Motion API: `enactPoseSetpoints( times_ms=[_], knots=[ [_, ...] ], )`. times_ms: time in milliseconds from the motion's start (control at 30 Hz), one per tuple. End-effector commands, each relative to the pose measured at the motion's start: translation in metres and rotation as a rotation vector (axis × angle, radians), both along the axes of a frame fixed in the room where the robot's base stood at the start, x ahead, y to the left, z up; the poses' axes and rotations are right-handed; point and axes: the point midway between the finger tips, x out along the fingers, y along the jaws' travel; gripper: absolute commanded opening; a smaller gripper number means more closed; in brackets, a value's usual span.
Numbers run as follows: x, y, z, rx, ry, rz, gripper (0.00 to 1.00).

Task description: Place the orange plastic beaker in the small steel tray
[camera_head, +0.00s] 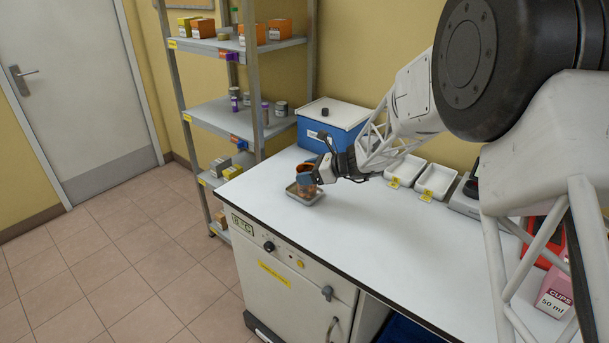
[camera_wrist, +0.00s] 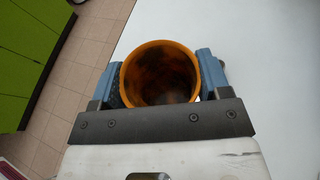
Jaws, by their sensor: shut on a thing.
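The orange plastic beaker (camera_wrist: 160,73) is between the two blue fingers of my gripper (camera_wrist: 161,80) in the wrist view, with its open mouth toward the camera. In the head view my gripper (camera_head: 322,172) is shut on the beaker (camera_head: 306,174) at the left end of the white bench. The small steel tray (camera_head: 304,197) lies on the bench directly below the beaker, near the left edge. The beaker looks upright and its base is over or in the tray. I cannot tell whether it touches the tray floor. The tray is hidden in the wrist view.
A blue box with a white lid (camera_head: 334,125) stands behind my gripper. Two white trays (camera_head: 436,180) with yellow labels lie to the right. A shelf rack (camera_head: 222,118) stands left of the bench. The bench top (camera_head: 350,225) in front is clear.

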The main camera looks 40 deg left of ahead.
Motion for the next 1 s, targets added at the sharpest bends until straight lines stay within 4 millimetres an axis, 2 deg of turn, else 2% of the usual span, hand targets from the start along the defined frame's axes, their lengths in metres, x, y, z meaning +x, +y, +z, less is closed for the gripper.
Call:
enactPoseSetpoints(
  times_ms=[200, 400, 800, 1000],
  knots=[
    [0.019, 0.022, -0.003, 0.0, -0.001, 0.0, 0.47],
    [0.028, 0.033, -0.003, 0.0, -0.001, 0.0, 0.47],
    [0.029, 0.034, -0.004, 0.0, -0.001, 0.0, 0.47],
    [0.029, 0.034, -0.018, 0.0, 0.001, 0.0, 0.47]
  ],
)
